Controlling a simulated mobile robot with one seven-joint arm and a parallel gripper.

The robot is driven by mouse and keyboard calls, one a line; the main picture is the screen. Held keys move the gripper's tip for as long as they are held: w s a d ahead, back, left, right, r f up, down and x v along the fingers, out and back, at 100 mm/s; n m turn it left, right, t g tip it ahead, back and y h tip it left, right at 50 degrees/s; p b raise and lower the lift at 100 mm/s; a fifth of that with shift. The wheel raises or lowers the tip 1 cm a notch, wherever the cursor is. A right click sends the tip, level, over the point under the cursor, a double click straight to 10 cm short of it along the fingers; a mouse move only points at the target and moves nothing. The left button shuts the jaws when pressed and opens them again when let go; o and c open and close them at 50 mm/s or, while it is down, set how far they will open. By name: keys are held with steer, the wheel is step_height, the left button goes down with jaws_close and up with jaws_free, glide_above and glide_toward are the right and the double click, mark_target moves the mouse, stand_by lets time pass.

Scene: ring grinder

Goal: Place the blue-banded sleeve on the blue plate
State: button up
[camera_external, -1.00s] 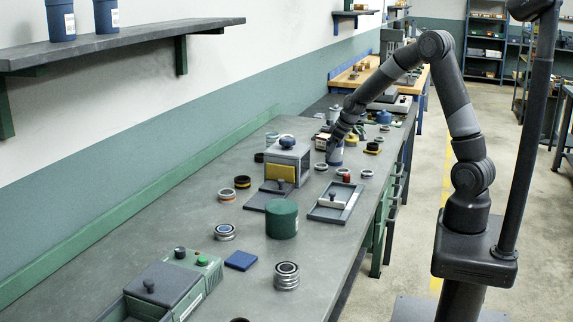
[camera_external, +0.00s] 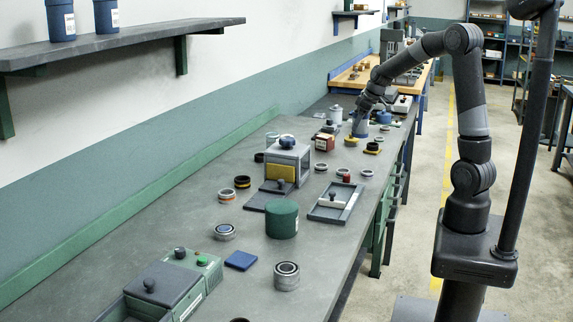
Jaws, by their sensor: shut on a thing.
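The blue plate (camera_external: 241,260) lies flat and bare on the grey bench in the foreground. A low ring-shaped part with bluish and pale bands (camera_external: 224,232) lies left of the plate; I cannot tell surely whether it is the blue-banded sleeve. My gripper (camera_external: 360,132) is far down the bench, low over its far part and well away from the plate. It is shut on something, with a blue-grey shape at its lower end. This is too small to tell the held thing from the fingers.
A green cylinder (camera_external: 282,219), a grey banded cylinder (camera_external: 286,277) and a grey housing (camera_external: 288,160) stand on the bench. A red box (camera_external: 325,142) and a yellow ring (camera_external: 351,141) are near my gripper. The bench around the plate has free room.

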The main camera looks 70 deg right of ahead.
steer(key=shift+s+d+r, duration=0.3)
steer(key=shift+s+r, duration=0.05)
steer(key=shift+s, duration=0.05)
steer(key=shift+r, duration=0.35)
step_height(320, 180, up, 6)
steer(key=w+a+n+y, duration=0.1)
steer(key=w+a+n, duration=0.1)
steer(key=w+a, duration=0.75)
steer(key=w+a+n+y, duration=0.1)
steer(key=w+a+n, duration=0.25)
steer(key=a, duration=1.15)
steer(key=w+a+n+y, duration=0.1)
steer(key=w+a+n, duration=0.1)
steer(key=w+a, duration=0.75)
steer(key=n+g+y, duration=0.1)
steer(key=n+g, duration=0.1)
steer(key=n, duration=0.3)
glide_above(239, 260)
step_height(239, 260, down, 13)
steer(key=shift+r, duration=0.1)
steer(key=shift+f, duration=1.75)
